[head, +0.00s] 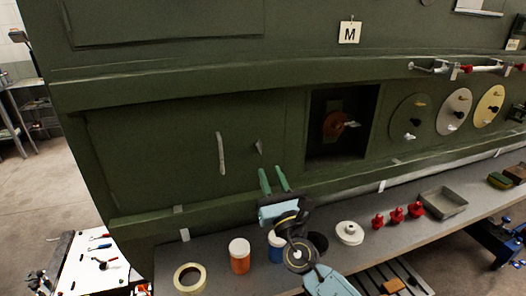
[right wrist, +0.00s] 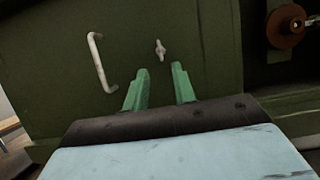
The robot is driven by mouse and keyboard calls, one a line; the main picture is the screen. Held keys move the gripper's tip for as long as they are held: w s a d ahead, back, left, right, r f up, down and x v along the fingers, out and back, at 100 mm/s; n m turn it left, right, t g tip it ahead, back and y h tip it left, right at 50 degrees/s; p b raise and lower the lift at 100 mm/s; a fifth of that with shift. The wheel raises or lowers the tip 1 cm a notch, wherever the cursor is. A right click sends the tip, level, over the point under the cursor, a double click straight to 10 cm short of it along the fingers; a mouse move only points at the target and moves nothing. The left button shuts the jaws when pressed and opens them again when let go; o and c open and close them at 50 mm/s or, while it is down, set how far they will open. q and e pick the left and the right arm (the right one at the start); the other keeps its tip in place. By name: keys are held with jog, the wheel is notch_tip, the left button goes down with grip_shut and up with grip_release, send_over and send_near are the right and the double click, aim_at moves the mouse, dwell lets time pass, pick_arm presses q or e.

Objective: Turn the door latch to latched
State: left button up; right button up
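The door latch (head: 258,147) is a small pale turn-handle on the dark green door panel (head: 150,150), right of a white bar handle (head: 221,153). In the right wrist view the latch (right wrist: 160,49) stands nearly upright, tilted slightly, just beyond the fingertips. My right gripper (head: 272,172) has green fingers spread apart with nothing between them. It also shows in the right wrist view (right wrist: 160,70), below the latch and apart from it. The white bar handle (right wrist: 97,62) is left of the fingers there. My left gripper is not in view.
An open recess (head: 343,125) with a red-brown round part lies right of the door. Below, a grey shelf (head: 215,258) carries a tape roll (head: 189,277), an orange jar (head: 239,256), a blue jar (head: 277,247), red parts (head: 397,215) and a grey tray (head: 443,203). Space before the door is clear.

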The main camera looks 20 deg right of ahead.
aim_at(261, 151)
jog(key=x, duration=0.7)
jog(key=shift+w+p, duration=0.1)
jog(key=shift+p, duration=0.3)
grip_shut()
